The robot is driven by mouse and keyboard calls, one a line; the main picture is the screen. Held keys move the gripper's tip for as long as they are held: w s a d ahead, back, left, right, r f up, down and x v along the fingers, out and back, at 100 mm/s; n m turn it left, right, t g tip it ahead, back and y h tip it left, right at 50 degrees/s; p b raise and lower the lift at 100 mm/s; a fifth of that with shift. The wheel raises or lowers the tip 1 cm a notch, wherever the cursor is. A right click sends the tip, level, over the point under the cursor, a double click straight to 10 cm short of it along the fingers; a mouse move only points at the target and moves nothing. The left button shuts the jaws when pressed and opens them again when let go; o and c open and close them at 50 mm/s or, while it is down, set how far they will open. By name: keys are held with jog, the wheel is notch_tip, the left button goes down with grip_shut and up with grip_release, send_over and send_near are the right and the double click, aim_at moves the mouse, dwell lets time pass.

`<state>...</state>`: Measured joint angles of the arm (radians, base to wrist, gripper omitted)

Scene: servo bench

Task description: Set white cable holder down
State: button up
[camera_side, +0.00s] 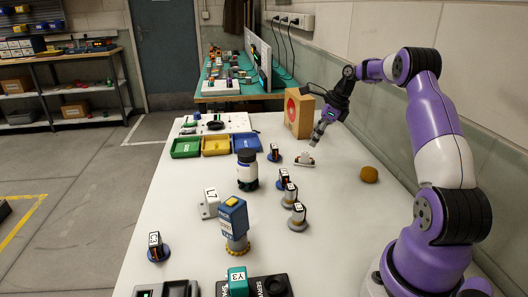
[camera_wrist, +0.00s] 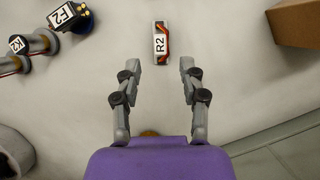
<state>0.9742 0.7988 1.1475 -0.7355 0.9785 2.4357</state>
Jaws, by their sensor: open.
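A small white holder (camera_side: 305,160) lies on the white bench below and slightly left of my gripper (camera_side: 318,134) in the side view. In the wrist view a white piece labelled R2 with orange-red wire along its side (camera_wrist: 160,42) lies flat on the bench; it appears to be the same thing. My gripper (camera_wrist: 160,68) is open there, its two fingers well apart with nothing between them. The R2 piece is beyond the fingertips, roughly centred between them, and apart from both.
A cardboard box (camera_side: 298,113) stands behind my gripper. A brown-orange round thing (camera_side: 369,174) is at the right. Bench around the holder is clear.

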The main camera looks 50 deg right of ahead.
jog(key=a+v, duration=0.1)
jog(key=v, duration=0.3)
jog(key=a+r+n, duration=0.5)
jog(key=a+n, duration=0.3)
jog(key=a, duration=0.2)
jog(key=a+r+n, duration=0.5)
jog(key=a+n, duration=0.2)
jog(key=a, duration=0.3)
jog(key=s+a+f+n+h, duration=0.1)
jog(key=s+a+n, duration=0.3)
jog(key=n, duration=0.4)
jog(key=s+a+f+n+t, duration=0.1)
jog(key=s+a+f+n, duration=0.2)
jog(key=s+a+n, duration=0.2)
jog(key=s+n, duration=0.2)
jog(key=n, duration=0.1)
jog(key=shift+h, duration=0.4)
